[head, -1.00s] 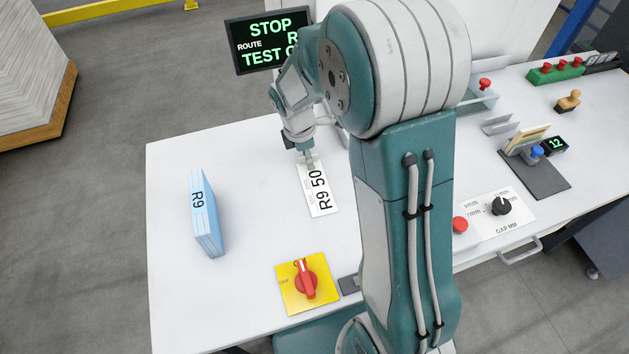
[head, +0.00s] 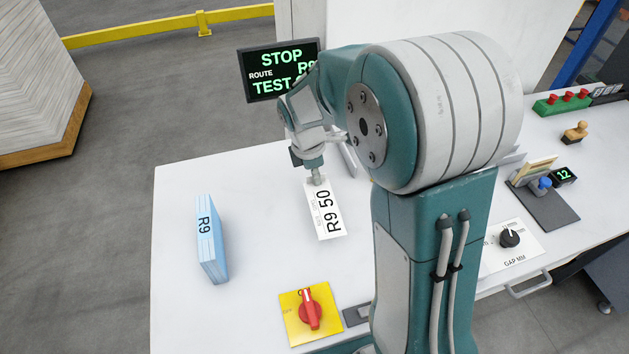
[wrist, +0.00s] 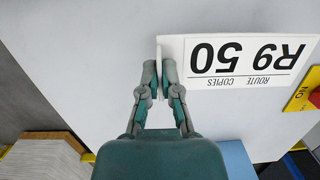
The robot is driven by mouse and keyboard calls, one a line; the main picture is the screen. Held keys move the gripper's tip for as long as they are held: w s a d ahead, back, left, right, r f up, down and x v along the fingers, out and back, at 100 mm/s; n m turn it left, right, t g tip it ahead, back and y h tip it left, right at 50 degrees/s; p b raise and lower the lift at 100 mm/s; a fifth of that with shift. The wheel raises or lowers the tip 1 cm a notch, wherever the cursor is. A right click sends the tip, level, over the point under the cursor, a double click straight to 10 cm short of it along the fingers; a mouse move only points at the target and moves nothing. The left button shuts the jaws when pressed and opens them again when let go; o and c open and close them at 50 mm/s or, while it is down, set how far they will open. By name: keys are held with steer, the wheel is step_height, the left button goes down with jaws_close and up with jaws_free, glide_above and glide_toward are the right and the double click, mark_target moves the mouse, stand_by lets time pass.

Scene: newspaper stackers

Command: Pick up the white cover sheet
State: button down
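The white cover sheet (head: 326,212) is printed "R9 50" and is on or just above the white table, left of my arm. My gripper (head: 317,181) is at its far end, pointing down. In the wrist view the sheet (wrist: 240,62) extends to the right of my fingers, its print upside down. The fingertips (wrist: 159,78) are close together with a thin white edge of the sheet between them, so my gripper looks shut on it. I cannot tell whether the sheet is clear of the table.
A light blue bundle marked "R9" (head: 211,240) stands to the left. A yellow plate with a red switch (head: 310,312) is near the front. A screen (head: 279,70) reading "STOP" is behind. The white table (head: 262,245) is bare between bundle and sheet.

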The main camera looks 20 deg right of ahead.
mark_target(321, 196)
steer(key=s+r, duration=0.4)
steer(key=r, duration=0.1)
steer(key=shift+s+r, duration=0.1)
steer(key=s+r, duration=0.3)
steer(key=s, duration=0.6)
steer(key=shift+r, duration=0.3)
